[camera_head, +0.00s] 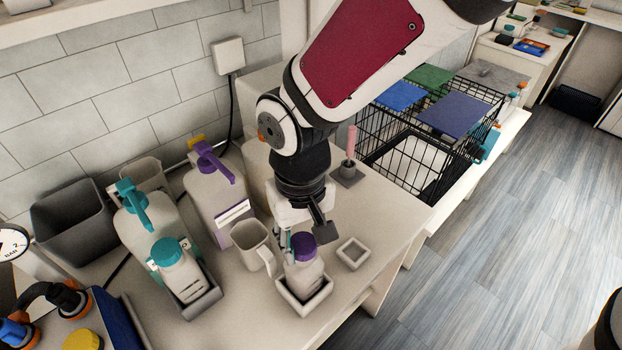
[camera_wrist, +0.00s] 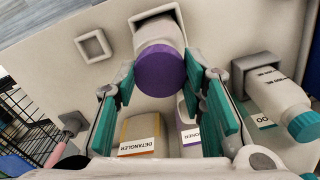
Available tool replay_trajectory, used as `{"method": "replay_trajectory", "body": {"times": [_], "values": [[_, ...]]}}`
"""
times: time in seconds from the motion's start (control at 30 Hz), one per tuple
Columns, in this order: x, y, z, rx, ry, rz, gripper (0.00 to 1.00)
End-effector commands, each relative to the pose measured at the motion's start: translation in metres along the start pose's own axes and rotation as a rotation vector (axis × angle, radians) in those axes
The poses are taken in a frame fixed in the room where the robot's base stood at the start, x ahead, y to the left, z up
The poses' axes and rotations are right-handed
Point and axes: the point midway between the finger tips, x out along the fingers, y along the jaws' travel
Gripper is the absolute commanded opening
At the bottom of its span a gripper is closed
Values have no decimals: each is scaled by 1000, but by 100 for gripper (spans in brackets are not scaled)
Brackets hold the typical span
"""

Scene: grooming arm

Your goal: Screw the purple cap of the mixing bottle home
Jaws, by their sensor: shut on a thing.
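The mixing bottle (camera_head: 304,274) is pale, with a purple cap (camera_head: 303,243) on its top. It stands in a pale square holder (camera_head: 290,304) near the counter's front edge. In the wrist view the purple cap (camera_wrist: 160,73) sits on the pale bottle neck (camera_wrist: 158,30); whether a gap remains under the cap is not clear. My gripper (camera_wrist: 161,80) has a teal-padded finger at each side of the cap and is shut on it. In the head view my gripper (camera_head: 300,228) comes down from above, and its fingers are partly hidden.
A small empty square tray (camera_head: 353,253) lies right of the bottle. A pale jug (camera_head: 250,243) stands close to its left. Purple-topped (camera_head: 214,190) and teal-topped (camera_head: 145,245) pump bottles, and a teal-capped bottle (camera_head: 179,271), stand farther left. A wire crate (camera_head: 390,150) is behind right.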

Motion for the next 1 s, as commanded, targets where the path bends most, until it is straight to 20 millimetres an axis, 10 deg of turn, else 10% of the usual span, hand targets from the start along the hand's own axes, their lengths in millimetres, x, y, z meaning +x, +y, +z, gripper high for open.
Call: {"method": "replay_trajectory", "body": {"times": [1.0], "values": [[1, 0, 0, 554, -1, 1, 0]]}}
